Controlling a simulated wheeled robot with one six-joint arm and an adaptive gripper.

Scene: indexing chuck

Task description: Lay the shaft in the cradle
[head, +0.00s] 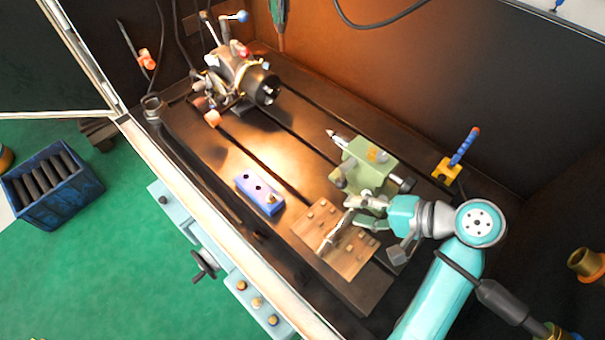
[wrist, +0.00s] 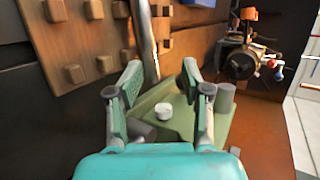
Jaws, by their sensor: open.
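A slim grey rod, which looks like the shaft (head: 333,234), lies along a brown wooden board with several small raised blocks (head: 352,264). The board looks like the cradle. In the wrist view the shaft (wrist: 145,40) runs upward between the blocks of the board (wrist: 55,40), and its near end is just beyond and between my fingertips. I cannot tell whether it touches the board along its length. My gripper (head: 359,214) is open beside the board's upper right side. In the wrist view its two fingers (wrist: 160,78) stand apart with nothing clamped between them.
A green tailstock (head: 365,172) stands close behind my gripper. The dark chuck (head: 258,84) is at the far end of the slotted bed. A blue block with holes (head: 259,195) sits left of the board. A yellow holder (head: 447,168) stands right. A blue crate of dark rods (head: 50,215) is outside.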

